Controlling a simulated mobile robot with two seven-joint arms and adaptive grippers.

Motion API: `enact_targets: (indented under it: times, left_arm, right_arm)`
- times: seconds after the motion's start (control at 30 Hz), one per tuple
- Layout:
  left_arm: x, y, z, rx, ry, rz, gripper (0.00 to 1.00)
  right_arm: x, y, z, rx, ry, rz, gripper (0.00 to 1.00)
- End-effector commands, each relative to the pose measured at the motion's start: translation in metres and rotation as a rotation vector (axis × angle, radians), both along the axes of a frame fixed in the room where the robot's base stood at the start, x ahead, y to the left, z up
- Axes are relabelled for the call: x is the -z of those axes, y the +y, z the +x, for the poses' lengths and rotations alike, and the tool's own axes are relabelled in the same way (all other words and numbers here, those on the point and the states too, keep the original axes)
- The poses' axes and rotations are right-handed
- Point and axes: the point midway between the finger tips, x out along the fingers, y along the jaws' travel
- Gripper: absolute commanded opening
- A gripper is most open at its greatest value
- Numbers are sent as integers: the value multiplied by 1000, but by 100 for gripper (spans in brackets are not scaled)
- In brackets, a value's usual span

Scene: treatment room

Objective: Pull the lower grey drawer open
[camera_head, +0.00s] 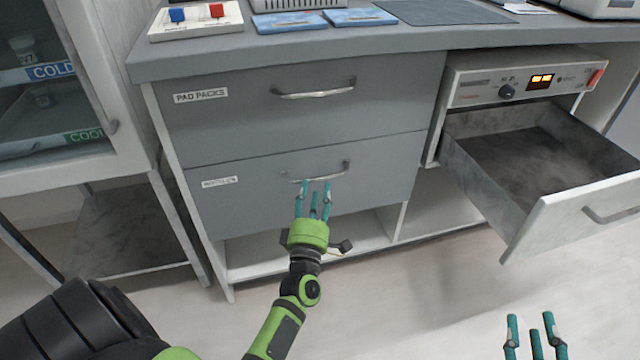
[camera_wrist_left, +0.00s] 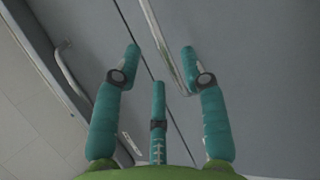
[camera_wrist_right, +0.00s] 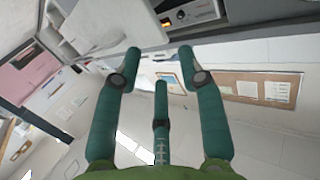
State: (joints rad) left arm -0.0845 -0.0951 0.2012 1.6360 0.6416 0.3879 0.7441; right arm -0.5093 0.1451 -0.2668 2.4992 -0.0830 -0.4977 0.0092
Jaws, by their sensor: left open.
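The lower grey drawer (camera_head: 245,205) is shut under the "PAD PACKS" drawer, flush with the cabinet front. Its metal bar handle (camera_head: 318,176) sits near its top edge. My left gripper (camera_head: 314,188) is open, its fingertips at the handle. In the left wrist view the handle (camera_wrist_left: 163,40) runs between the right finger and the other two fingers; I cannot tell whether they touch it. My right gripper (camera_head: 535,325) is low at the right of the head view. It is open and empty in the right wrist view (camera_wrist_right: 161,62).
The upper drawer (camera_head: 230,125) is shut. At the right, a pale drawer (camera_head: 585,215) stands pulled out under a device with a lit display (camera_head: 540,82). A glass-fronted cabinet (camera_head: 125,140) stands at the left. Floor in front of the cabinet is clear.

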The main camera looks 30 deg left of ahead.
Motion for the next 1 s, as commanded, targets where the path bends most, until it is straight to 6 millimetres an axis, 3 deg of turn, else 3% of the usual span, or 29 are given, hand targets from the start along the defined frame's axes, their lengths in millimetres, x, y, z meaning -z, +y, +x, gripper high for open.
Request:
enact_targets:
  times: [0.3, 0.67, 0.77, 0.8, 1.0]
  left_arm:
    - [-10, 18, 37, 0, 2, 1, 43]
    - [-11, 20, 42, 1, 4, 4, 43]
    - [-11, 20, 42, 1, 4, 4, 7]
    - [-11, 20, 42, 1, 4, 4, 0]
    - [-11, 20, 42, 2, 4, 2, 0]
  right_arm:
    - [-41, 12, -2, -35, -213, 54, 40]
    - [-48, 14, -3, -41, -246, 63, 40]
    - [-48, 14, -3, -41, -245, 63, 40]
    - [-48, 14, -3, -41, -245, 63, 40]
    - [-48, 14, -3, -41, -245, 63, 40]
